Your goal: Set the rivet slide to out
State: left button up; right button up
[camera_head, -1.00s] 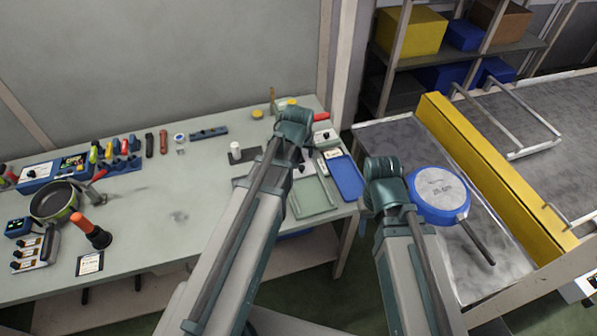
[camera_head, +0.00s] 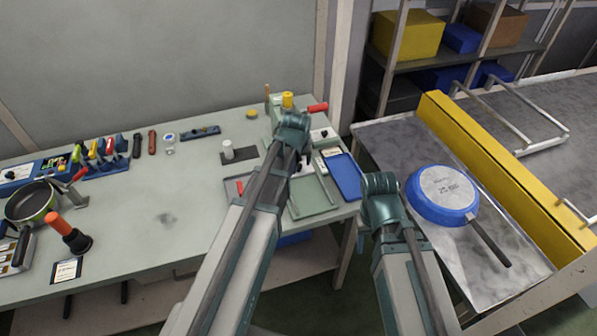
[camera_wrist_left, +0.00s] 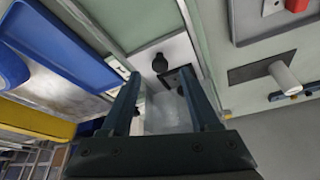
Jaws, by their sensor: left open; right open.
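I take the rivet slide to be the small black knob (camera_wrist_left: 160,62) on a pale strip of the fixture; I cannot be sure of this. In the left wrist view my left gripper (camera_wrist_left: 160,98) is open and empty, with the knob just beyond the fingertips and a dark plate with a hole close by. No contact shows. In the head view my left arm hides most of that spot beside the green-framed fixture (camera_head: 313,197). My right gripper (camera_head: 381,197) is over the gap between bench and conveyor, empty, its fingers hardly showing.
A blue tray (camera_head: 345,176) lies beside the fixture. A white cylinder (camera_head: 228,150) stands on a dark plate to its left. A red-handled part (camera_head: 317,107) is behind. A blue pan (camera_head: 441,196) lies on the conveyor beside a yellow rail (camera_head: 500,178). The bench middle is clear.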

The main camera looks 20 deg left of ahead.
aim_at(299, 165)
pick_arm(q)
jog(key=b+x, duration=0.2)
jog(key=x, duration=0.1)
jog(key=shift+w+f, duration=0.1)
jog(key=shift+f, duration=0.15)
pick_arm(e)
notch_tip(299, 165, down, 3)
jog(key=shift+f, duration=0.1)
pick_arm(q)
jog(key=shift+r, duration=0.1)
jog(key=shift+c, duration=0.2)
grip_shut()
dwell(0.7)
